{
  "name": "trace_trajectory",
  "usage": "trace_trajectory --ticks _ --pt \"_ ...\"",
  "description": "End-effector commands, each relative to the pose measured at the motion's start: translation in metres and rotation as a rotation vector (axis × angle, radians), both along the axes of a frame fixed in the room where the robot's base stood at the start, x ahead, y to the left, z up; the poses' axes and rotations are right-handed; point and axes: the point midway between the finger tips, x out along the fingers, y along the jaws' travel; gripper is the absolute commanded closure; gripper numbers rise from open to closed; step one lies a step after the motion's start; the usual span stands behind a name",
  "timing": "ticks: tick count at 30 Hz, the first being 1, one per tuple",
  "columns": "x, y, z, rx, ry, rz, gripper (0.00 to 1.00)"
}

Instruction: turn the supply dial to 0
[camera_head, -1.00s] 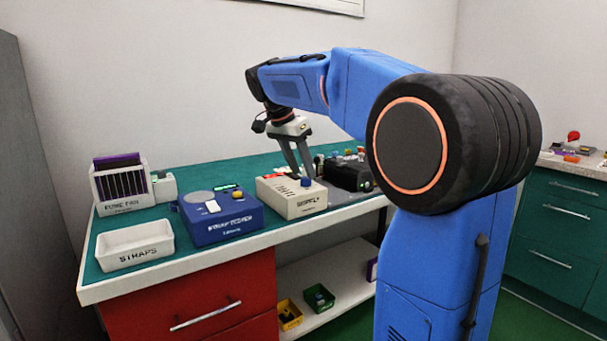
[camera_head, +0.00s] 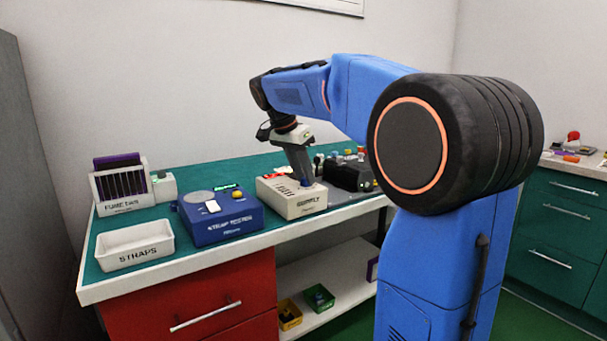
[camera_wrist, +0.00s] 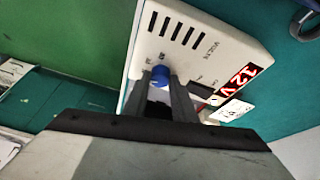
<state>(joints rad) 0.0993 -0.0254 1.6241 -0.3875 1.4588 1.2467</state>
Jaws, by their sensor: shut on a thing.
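The supply (camera_head: 292,206) is a cream box labelled "SUPPLY" on the bench, right of the blue strap tester. Its blue dial (camera_wrist: 160,73) sits on its top face and shows between my fingertips in the wrist view. My gripper (camera_head: 305,178) points down onto the box and is shut on the dial. The wrist view also shows my gripper (camera_wrist: 161,82), vent slots and a red "12V" display (camera_wrist: 238,80) on the supply. The marks around the dial are too small or hidden to read.
The blue strap tester (camera_head: 220,228) stands just left of the supply, and a black box (camera_head: 347,175) stands close on its right. A white straps tray (camera_head: 135,257) and a fume fan (camera_head: 121,207) are further left. The bench's front edge is near the supply.

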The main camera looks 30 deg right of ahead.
Motion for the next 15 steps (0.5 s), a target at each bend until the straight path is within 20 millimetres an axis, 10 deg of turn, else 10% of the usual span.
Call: trace_trajectory --ticks 15 --pt "-0.0038 -0.0012 0.0009 -0.001 -0.002 0.312 0.98"
